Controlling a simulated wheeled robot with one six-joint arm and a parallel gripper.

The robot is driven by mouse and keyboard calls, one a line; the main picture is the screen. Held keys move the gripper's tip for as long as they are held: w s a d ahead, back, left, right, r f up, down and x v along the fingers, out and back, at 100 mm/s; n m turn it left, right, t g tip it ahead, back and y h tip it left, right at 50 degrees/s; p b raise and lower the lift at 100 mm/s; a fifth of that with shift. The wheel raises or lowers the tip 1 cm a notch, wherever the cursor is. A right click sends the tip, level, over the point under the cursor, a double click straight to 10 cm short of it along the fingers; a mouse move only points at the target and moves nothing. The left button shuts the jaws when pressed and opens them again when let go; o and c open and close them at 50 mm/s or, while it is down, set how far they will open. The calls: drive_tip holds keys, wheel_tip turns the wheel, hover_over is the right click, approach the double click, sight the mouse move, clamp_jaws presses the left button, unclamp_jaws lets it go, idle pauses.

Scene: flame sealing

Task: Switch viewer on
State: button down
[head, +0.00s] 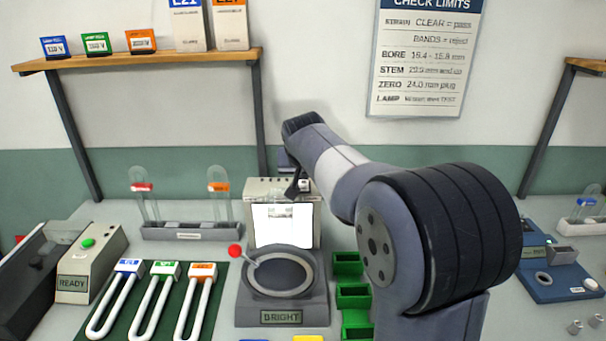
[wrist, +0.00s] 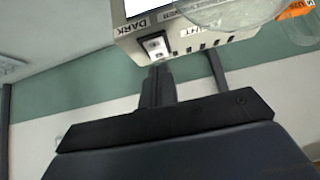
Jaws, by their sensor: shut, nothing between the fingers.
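The viewer (head: 250,190) is a pale box at the back middle of the bench, with a bright white front panel (head: 268,228). In the wrist view the viewer (wrist: 200,38) fills the top, tilted. A rocker switch (wrist: 155,46) in a dark frame sits on it beside a DARK label; another label ending in "HT" is partly hidden. My gripper (head: 294,190) is at the viewer's top edge in the head view. In the wrist view my gripper (wrist: 158,72) is shut and empty, its tips right by the switch. I cannot tell if they touch it.
A round stage with a red-knobbed lever (head: 235,250) and a BRIGHT plate stands before the viewer. A rack (head: 190,231) with glass tubes is to its left, green bins (head: 347,263) to its right. A clear rounded glass piece (wrist: 225,12) overlaps the viewer in the wrist view.

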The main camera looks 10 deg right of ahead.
drive_tip(key=v, duration=1.2)
drive_tip(key=shift+s+b, duration=0.2)
drive_tip(key=shift+b, duration=0.1)
drive_tip(key=shift+w+f, duration=0.1)
drive_tip(key=x, duration=0.7)
drive_tip(key=w+p+x, duration=0.1)
drive_tip(key=x, duration=0.2)
drive_tip(key=shift+w+d, duration=0.1)
drive_tip(key=shift+w, duration=0.1)
drive_tip(key=shift+w+f+b, duration=0.15)
drive_tip(key=shift+f+b, duration=0.05)
drive_tip(key=shift+b, duration=0.2)
drive_tip(key=shift+w+d+r+g+b, duration=0.1)
drive_tip(key=shift+w+r+g+b, duration=0.2)
drive_tip(key=shift+r+b, duration=0.2)
drive_tip(key=shift+v, duration=1.15)
drive_tip(key=shift+f, duration=0.1)
